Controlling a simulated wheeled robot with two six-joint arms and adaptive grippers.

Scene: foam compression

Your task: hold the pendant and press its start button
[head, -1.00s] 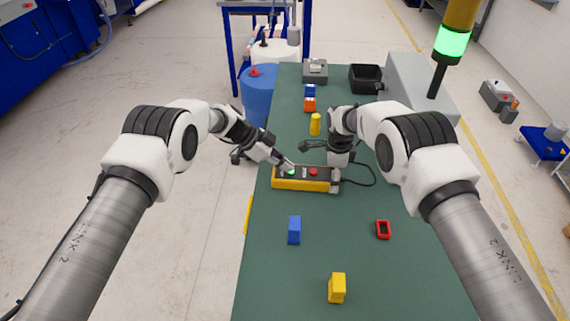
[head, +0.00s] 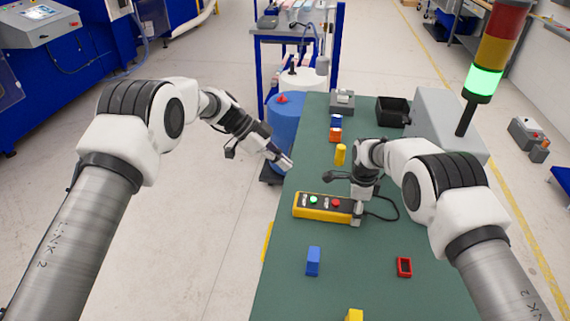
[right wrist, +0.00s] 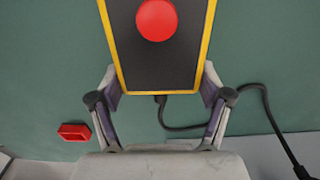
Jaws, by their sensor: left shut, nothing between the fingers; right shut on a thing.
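The pendant (head: 322,207) is a yellow box with a dark face, lying on the green table. It has a lit green button (head: 313,200) toward its left and a red button (head: 336,202) toward its right. My right gripper (head: 357,215) is shut on the pendant's right end, where the cable leaves. In the right wrist view the pendant's red-button end (right wrist: 157,60) lies between the fingers. My left gripper (head: 287,163) is shut and empty, above and behind the pendant near the table's left edge, clear of the buttons.
A blue block (head: 313,261), a yellow block (head: 355,315) and a red hollow piece (head: 404,267) lie in front. A yellow cylinder (head: 340,154) stands behind. A signal tower (head: 483,82) glows green at the right. A black cable (head: 385,214) loops right of the pendant.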

